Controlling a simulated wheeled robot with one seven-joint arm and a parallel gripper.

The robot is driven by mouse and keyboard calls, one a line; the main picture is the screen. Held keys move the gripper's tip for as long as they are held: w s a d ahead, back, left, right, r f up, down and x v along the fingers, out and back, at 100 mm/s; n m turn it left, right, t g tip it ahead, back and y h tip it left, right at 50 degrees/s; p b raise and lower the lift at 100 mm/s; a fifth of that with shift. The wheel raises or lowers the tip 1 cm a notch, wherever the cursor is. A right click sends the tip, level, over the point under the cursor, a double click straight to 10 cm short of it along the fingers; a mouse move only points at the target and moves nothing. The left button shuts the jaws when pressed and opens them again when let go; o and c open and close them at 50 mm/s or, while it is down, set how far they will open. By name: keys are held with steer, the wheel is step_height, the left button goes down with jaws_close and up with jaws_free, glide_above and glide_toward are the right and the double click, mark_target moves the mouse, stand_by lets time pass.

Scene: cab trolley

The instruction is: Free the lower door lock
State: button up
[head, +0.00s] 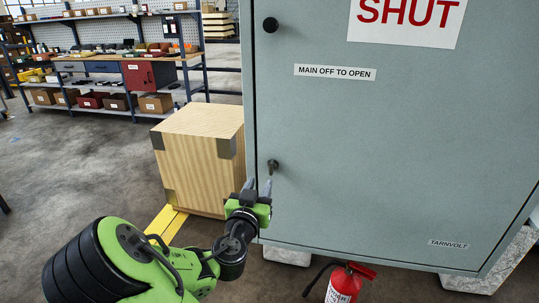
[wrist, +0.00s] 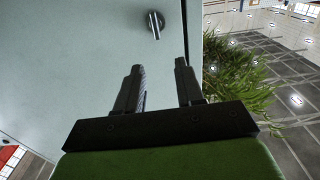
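The grey-green cabinet door (head: 400,150) is closed. The lower door lock (head: 272,165) is a small dark metal piece near the door's left edge. My gripper (head: 257,184) is just below and slightly left of the lock in the head view. In the wrist view my gripper (wrist: 159,67) has its two fingers apart with nothing between them. The lock lies beyond the fingertips, apart from them. The upper lock (head: 270,25) is a dark round knob higher on the same edge.
A wooden crate (head: 200,150) stands left of the cabinet, near my arm. A red fire extinguisher (head: 343,285) stands below the door. A green plant (wrist: 235,72) shows beyond the door edge in the wrist view. Shelves (head: 110,75) stand at the back left; open floor lies before them.

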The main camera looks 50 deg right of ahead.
mark_target(271, 164)
steer(key=p+x, duration=0.9)
steer(key=x, duration=0.1)
steer(key=shift+d+f, duration=0.1)
steer(key=shift+d, duration=0.15)
steer(key=shift+w+d+f, duration=0.15)
steer(key=shift+d, duration=0.25)
jaws_close()
